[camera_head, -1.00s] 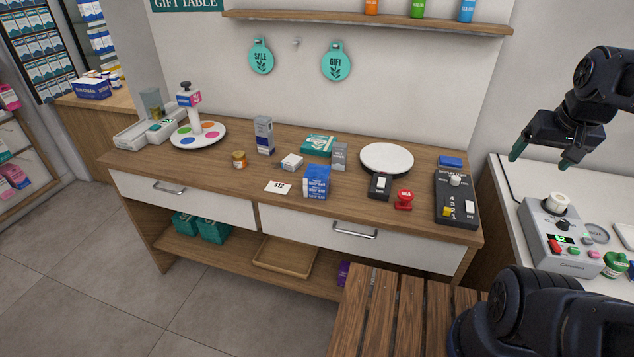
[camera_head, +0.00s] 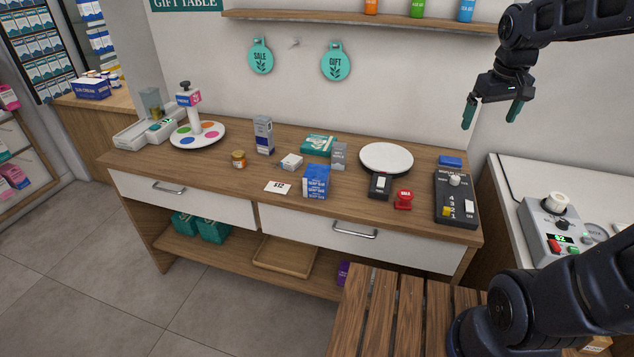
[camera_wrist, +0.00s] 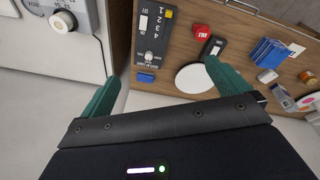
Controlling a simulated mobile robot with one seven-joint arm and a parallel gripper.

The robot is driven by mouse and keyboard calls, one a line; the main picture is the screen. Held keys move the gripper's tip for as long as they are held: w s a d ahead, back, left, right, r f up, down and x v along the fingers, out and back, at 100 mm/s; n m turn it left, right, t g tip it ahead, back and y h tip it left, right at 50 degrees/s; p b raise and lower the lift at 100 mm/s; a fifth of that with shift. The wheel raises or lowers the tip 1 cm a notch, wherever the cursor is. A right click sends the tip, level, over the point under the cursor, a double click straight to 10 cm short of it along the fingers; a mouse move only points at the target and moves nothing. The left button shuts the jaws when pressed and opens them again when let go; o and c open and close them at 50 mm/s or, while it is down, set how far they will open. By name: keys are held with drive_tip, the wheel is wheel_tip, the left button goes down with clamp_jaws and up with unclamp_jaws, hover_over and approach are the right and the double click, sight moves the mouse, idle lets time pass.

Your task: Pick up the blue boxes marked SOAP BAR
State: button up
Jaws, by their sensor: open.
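Blue boxes (camera_head: 316,182), grouped close together, stand near the front middle of the wooden counter (camera_head: 225,186) in the head view. Their print is too small to read surely. They also show as a blue block (camera_wrist: 269,51) at the upper right of the wrist view. My gripper (camera_head: 491,114) has green fingertips spread apart with nothing between them. It hangs in the air above the counter's right end, well to the right of the blue boxes. In the wrist view my gripper's two fingers (camera_wrist: 160,85) stand wide apart.
A white round plate (camera_head: 386,158), a grey box (camera_head: 339,156), a black switch box (camera_head: 380,186), a red stamp (camera_head: 404,199) and a black control panel (camera_head: 455,200) stand right of the boxes. A white price card (camera_head: 278,187) lies left of them. A shelf (camera_head: 365,20) runs above.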

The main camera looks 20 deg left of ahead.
drive_tip(key=w+a+f+n+g, duration=0.15)
drive_tip(key=w+a+n, duration=0.25)
drive_tip(key=w+a, duration=0.5)
drive_tip(key=n+h, duration=0.4)
drive_tip(key=n, duration=0.6)
hover_over(312, 171)
drive_tip(key=a, duration=0.2)
drive_tip(key=shift+g, duration=0.25)
wheel_tip(312, 171, down, 22)
drive_tip(key=shift+f, duration=0.2)
drive_tip(key=shift+s+a+f, duration=0.1)
drive_tip(key=shift+a+f, duration=0.05)
drive_tip(key=shift+f, duration=0.15)
drive_tip(key=x, duration=0.4)
drive_tip(key=shift+f, duration=0.1)
drive_tip(key=shift+w+d+x, duration=0.1)
drive_tip(key=shift+d+x, duration=0.15)
drive_tip(key=shift+x, duration=1.3)
drive_tip(key=shift+w+d+x, duration=0.1)
drive_tip(key=shift+d+x, duration=0.1)
drive_tip(key=shift+x, duration=1.4)
drive_tip(key=shift+r, duration=0.2)
drive_tip(key=c, duration=1)
